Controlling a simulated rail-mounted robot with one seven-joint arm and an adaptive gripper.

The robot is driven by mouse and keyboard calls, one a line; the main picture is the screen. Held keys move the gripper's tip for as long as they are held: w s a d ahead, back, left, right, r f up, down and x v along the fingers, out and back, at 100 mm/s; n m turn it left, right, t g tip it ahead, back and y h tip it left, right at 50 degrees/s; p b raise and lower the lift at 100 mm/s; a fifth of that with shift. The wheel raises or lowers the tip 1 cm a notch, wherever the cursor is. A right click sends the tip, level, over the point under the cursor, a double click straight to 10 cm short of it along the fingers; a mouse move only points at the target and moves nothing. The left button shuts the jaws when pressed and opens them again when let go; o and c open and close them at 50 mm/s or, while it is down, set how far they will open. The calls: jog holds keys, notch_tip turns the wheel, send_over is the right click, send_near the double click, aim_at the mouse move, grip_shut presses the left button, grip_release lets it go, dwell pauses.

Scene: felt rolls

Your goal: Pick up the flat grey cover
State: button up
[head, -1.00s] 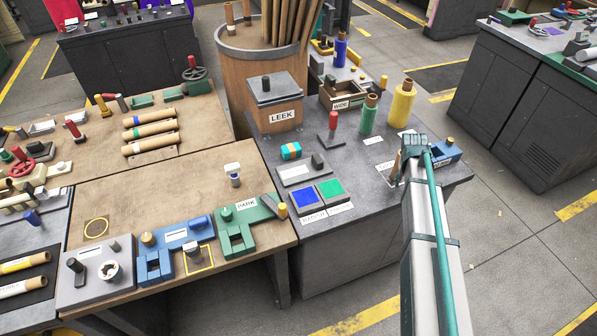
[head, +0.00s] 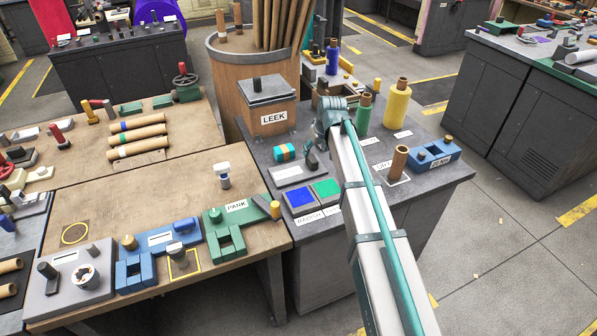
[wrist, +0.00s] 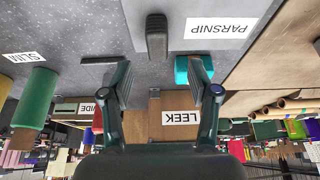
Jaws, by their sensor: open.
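Two flat grey pieces fit the name. One is a low grey plate (head: 285,173) with a white label, lying on the dark grey bench; a black upright handle (wrist: 157,38) and a PARSNIP label (wrist: 215,27) show in the wrist view. The other is the grey lid (head: 258,92) with a dark knob on the wooden LEEK box (head: 270,122). My gripper (head: 315,146) is above the bench by the plate's right end; in the wrist view its fingers (wrist: 160,78) are apart, with nothing held. The handle lies beyond the fingertips. My gripper hides part of this area.
A teal and orange roll (head: 285,152) lies close behind the plate. Blue (head: 299,200) and green (head: 326,189) squares lie in front. Green (head: 363,114), yellow (head: 397,105) and brown (head: 398,163) upright rolls stand to the right. A blue holder (head: 433,155) is at the right edge.

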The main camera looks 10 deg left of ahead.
aim_at(313, 158)
jog(key=p+x, duration=0.2)
jog(key=x, duration=0.7)
jog(key=shift+d, duration=0.15)
jog(key=shift+r, duration=0.1)
jog(key=shift+c, duration=0.3)
grip_shut()
